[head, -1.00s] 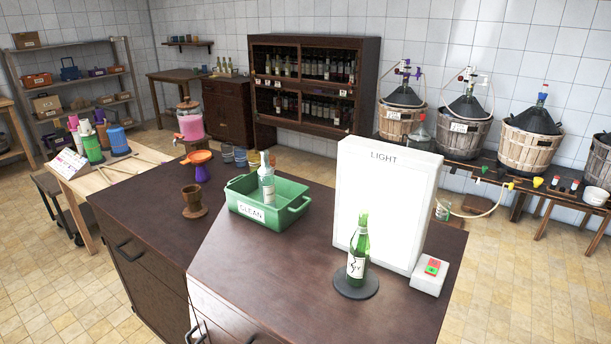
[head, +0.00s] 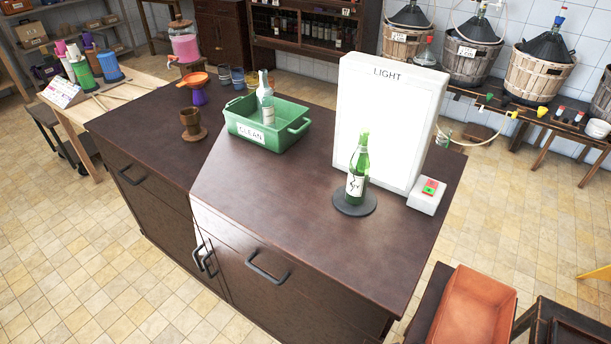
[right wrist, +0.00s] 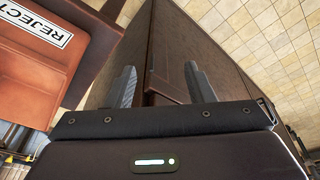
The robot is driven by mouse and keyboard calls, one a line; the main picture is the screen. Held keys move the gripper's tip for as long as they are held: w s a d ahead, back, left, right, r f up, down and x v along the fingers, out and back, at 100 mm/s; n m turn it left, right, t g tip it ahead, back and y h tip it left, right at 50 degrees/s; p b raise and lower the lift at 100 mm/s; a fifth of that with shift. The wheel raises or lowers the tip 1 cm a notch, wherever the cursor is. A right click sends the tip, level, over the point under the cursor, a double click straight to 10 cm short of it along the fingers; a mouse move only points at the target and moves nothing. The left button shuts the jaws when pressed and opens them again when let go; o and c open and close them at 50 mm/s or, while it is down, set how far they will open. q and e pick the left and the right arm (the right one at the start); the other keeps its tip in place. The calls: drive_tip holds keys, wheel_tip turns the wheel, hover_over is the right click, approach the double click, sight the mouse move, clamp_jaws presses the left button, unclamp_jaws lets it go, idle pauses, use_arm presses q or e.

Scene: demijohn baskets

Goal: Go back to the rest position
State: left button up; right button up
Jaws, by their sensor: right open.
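My right gripper (right wrist: 160,88) shows in the right wrist view with its two fingers apart and nothing between them. Beyond the fingers is the dark side of a cabinet, with an orange-brown bin (right wrist: 85,60) labelled REJECT to the left. Neither gripper shows in the head view. There a green bottle (head: 357,172) stands upright on a dark round base (head: 354,205) in front of the white LIGHT panel (head: 385,120). A pale bottle (head: 265,101) stands in the green CLEAN bin (head: 245,131).
The dark counter (head: 270,190) has bare room at its front and middle. An orange bin (head: 472,310) stands low at the right. A brown cup (head: 191,122) and an orange funnel (head: 194,80) stand at the counter's left. Tiled floor (head: 80,260) is open at left.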

drive_tip(key=s+d+f+g, duration=0.1)
drive_tip(key=s+f, duration=0.4)
drive_tip(key=f, duration=0.5)
drive_tip(key=s+d+f, duration=0.1)
drive_tip(key=s+f, duration=0.4)
drive_tip(key=f, duration=0.5)
drive_tip(key=s+d+f, duration=0.2)
drive_tip(key=s+f, duration=0.6)
drive_tip(key=s, duration=0.4)
drive_tip(key=shift+s+f+g+b, duration=0.2)
drive_tip(key=shift+s+g+b, duration=0.15)
drive_tip(key=shift+g, duration=0.05)
